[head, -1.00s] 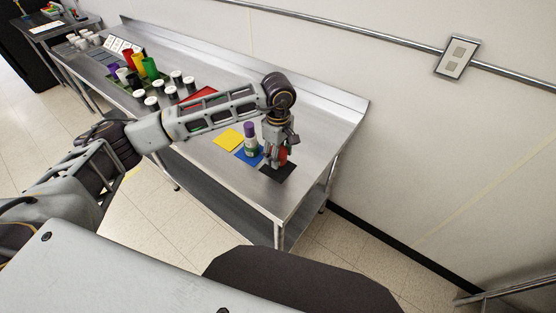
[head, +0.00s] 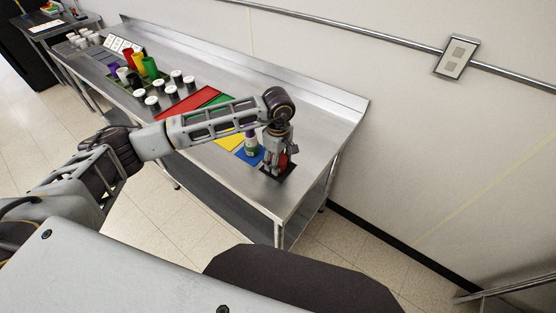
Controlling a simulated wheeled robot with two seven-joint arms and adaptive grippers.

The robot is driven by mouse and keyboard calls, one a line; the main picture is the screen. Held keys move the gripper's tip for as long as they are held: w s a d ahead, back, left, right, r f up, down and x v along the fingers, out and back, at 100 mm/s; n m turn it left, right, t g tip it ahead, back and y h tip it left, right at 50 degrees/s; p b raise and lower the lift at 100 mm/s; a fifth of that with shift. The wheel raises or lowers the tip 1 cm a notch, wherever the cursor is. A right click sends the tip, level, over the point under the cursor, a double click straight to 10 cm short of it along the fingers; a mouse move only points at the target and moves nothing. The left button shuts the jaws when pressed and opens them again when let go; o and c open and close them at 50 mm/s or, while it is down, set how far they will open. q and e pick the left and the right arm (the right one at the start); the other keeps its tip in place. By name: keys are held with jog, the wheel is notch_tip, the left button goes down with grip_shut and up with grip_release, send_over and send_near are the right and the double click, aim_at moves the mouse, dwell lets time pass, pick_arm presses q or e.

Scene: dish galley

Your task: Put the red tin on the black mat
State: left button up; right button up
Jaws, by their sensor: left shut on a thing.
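The red tin (head: 283,161) is between the fingers of my left gripper (head: 276,163), which is shut on it. The fingers point down and hide part of the tin. The tin is over the black mat (head: 289,174), near the right end of the steel table. I cannot tell whether its base touches the mat. The mat shows around the gripper and is partly hidden by it. My right gripper is not in view.
A bottle with a purple cap (head: 251,148) stands on the blue mat (head: 241,155), close left of my gripper. Red (head: 188,105), green (head: 221,103) and yellow (head: 228,137) mats lie further left. Several white-lidded jars and coloured cups stand beyond on the steel table (head: 270,200).

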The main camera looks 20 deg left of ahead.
pick_arm(q)
jog(key=shift+f, duration=0.1)
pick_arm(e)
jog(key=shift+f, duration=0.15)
pick_arm(q)
jog(key=o, duration=1.1)
jog(key=shift+o, duration=0.2)
jog(key=shift+r, duration=0.25)
notch_tip(320, 180, up, 10)
jog(key=shift+r+b, duration=0.1)
jog(key=shift+b, duration=0.5)
jog(key=shift+r, duration=0.75)
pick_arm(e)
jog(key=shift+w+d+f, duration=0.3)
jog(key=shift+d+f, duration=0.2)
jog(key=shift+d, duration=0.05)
